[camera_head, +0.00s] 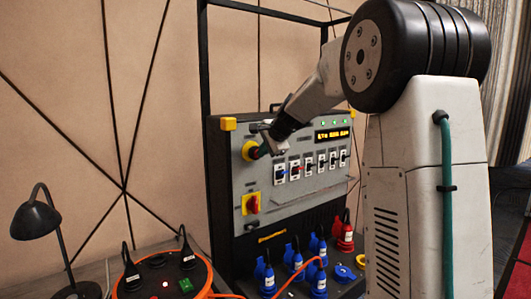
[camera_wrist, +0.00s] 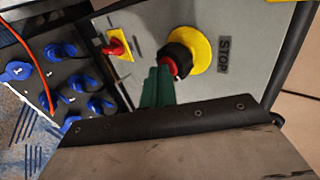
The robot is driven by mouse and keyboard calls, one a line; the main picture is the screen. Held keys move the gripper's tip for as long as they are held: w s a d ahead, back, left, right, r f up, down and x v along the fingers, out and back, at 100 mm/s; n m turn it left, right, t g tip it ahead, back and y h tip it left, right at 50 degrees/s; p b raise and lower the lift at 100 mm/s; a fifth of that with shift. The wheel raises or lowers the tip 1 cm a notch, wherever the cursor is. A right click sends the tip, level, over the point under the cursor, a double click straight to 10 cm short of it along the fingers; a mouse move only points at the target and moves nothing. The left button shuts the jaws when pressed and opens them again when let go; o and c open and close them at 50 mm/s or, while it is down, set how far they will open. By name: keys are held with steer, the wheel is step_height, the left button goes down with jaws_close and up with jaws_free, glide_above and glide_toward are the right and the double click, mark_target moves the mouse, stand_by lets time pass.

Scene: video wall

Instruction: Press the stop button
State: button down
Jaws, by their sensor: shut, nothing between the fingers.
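The stop button (camera_wrist: 169,67) shows in the wrist view as a red cap in a dark collar on a round yellow plate (camera_wrist: 200,50). A STOP label (camera_wrist: 223,55) is beside it on the grey panel (camera_wrist: 255,30). My gripper (camera_wrist: 159,72) is shut and empty, its green fingers ending right at the red cap. I cannot tell whether they touch it. In the head view the yellow plate (camera_head: 246,150) is on the upper left of the panel. My gripper (camera_head: 259,152) is in front of it and hides the red cap.
A red rotary switch on a yellow square (camera_head: 252,204) is below the button. A row of breakers (camera_head: 310,164) and a lit display (camera_head: 333,134) are to the right. Blue plugs (camera_head: 296,260) and a red one (camera_head: 346,238) stick out below. A black lamp (camera_head: 36,220) stands at left.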

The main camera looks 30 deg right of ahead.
steer(key=shift+w+r, duration=0.15)
steer(key=shift+w, duration=0.7)
